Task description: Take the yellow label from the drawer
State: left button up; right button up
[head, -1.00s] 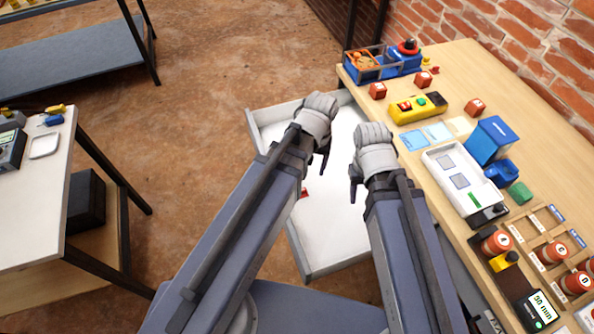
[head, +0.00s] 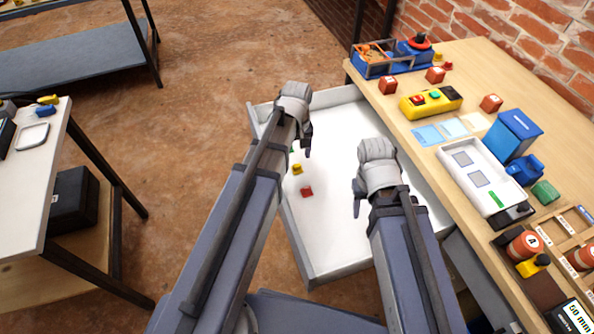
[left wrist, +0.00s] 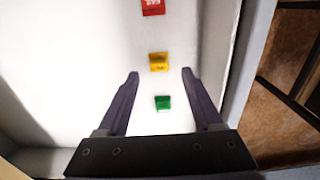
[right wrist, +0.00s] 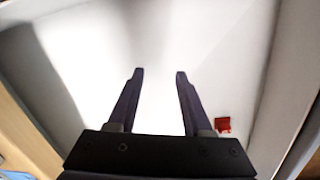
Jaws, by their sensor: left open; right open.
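The open white drawer (head: 335,230) sticks out from the workbench. The yellow label (head: 297,169) lies on its floor near the left side, between a red label (head: 307,191) and a green label that my left gripper mostly hides in the head view. In the left wrist view the yellow label (left wrist: 158,62) lies ahead of the open fingers, with the green label (left wrist: 163,102) closer, between the fingertips, and the red label (left wrist: 153,7) farther. My left gripper (left wrist: 160,75) is open and empty above the drawer. My right gripper (right wrist: 160,72) is open and empty over the drawer, the red label (right wrist: 223,125) to its right.
The workbench (head: 425,150) on the right holds a yellow button box (head: 430,102), red blocks, a white tray (head: 480,180) and a blue box (head: 512,135). A side table (head: 45,190) stands at the left. The drawer walls surround both grippers.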

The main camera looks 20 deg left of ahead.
aim_at(297, 166)
pick_arm(q)
jog(key=f+b, duration=0.5)
jog(key=shift+w+f, duration=0.15)
jog(key=shift+w, duration=0.05)
pick_arm(e)
notch_tip(297, 166, down, 5)
jog(key=shift+f, duration=0.1)
pick_arm(q)
jog(key=shift+c, duration=0.4)
grip_shut()
